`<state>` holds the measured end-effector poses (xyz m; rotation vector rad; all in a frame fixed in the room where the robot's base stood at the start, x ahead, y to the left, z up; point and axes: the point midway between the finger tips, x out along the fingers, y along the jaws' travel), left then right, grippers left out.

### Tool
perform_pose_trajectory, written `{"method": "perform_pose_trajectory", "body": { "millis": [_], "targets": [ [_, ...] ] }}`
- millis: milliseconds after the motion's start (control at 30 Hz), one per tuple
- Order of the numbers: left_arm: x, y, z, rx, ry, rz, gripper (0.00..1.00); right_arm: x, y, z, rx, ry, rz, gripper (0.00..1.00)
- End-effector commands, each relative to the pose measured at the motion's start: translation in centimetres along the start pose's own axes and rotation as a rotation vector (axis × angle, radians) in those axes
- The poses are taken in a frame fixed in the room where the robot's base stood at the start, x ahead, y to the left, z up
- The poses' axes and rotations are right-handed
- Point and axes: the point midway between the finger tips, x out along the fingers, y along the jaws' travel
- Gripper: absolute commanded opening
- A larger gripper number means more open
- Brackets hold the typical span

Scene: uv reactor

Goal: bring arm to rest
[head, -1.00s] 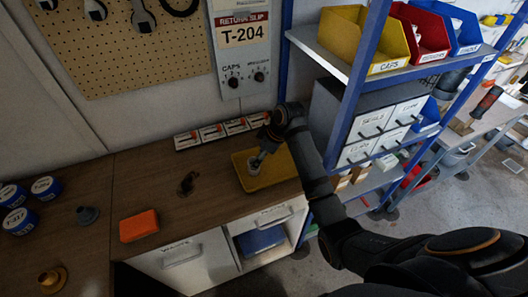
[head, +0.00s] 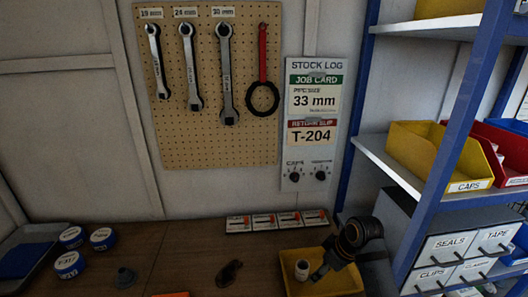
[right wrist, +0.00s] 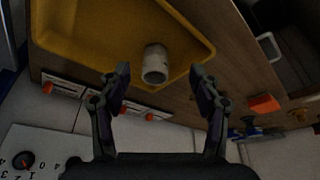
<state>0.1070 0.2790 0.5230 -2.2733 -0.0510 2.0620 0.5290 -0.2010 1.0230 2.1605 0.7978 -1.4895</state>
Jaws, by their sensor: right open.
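My right gripper (head: 318,275) is over the yellow tray (head: 345,283) on the wooden bench in the head view. A small whitish cylindrical fitting (head: 302,269) stands in the tray beside it. In the right wrist view my right gripper (right wrist: 160,75) is open, its two fingers spread, with the pale fitting (right wrist: 155,62) beyond and between the fingertips near the rim of the yellow tray (right wrist: 95,40). The fingers appear clear of the fitting; the exact distance is hard to tell. My left gripper is not in view.
A brown fitting (head: 229,272) stands left of the tray. The blue-framed shelf (head: 440,150) rises close at right. A tool pegboard (head: 215,90) hangs behind.

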Motion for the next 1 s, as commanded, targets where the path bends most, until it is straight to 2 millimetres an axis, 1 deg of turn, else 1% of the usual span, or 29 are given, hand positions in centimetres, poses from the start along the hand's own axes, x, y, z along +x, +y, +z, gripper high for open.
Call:
{"method": "perform_pose_trajectory", "body": {
  "millis": [33,100,200,233,400,567,733,800,867,1000],
  "targets": [
    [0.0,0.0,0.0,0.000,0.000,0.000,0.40,1.4,-1.4,2.7,0.061,-0.024,0.018,0.64],
    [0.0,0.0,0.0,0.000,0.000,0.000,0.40,2.5,-3.1,6.0,0.155,-0.045,0.063,0.64],
    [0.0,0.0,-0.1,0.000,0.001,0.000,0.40,3.0,-5.0,9.7,0.263,-0.061,0.119,0.64],
    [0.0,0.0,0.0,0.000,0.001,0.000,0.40,3.0,-5.4,10.6,0.290,-0.066,0.134,0.64],
    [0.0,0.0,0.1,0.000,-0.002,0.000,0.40,2.5,-7.7,14.7,0.409,-0.078,0.200,0.64],
    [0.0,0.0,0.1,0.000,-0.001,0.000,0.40,1.5,-9.5,17.6,0.496,-0.081,0.253,0.64],
    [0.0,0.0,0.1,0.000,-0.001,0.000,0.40,-0.1,-11.1,20.3,0.579,-0.083,0.304,0.64],
    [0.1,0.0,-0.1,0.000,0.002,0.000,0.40,2.3,-10.4,20.7,0.583,-0.092,0.302,0.64],
    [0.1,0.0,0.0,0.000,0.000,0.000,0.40,4.0,-10.0,21.1,0.584,-0.097,0.300,0.64],
    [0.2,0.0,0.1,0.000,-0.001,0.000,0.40,8.2,-9.4,22.6,0.590,-0.115,0.293,0.64]
  ]
}}
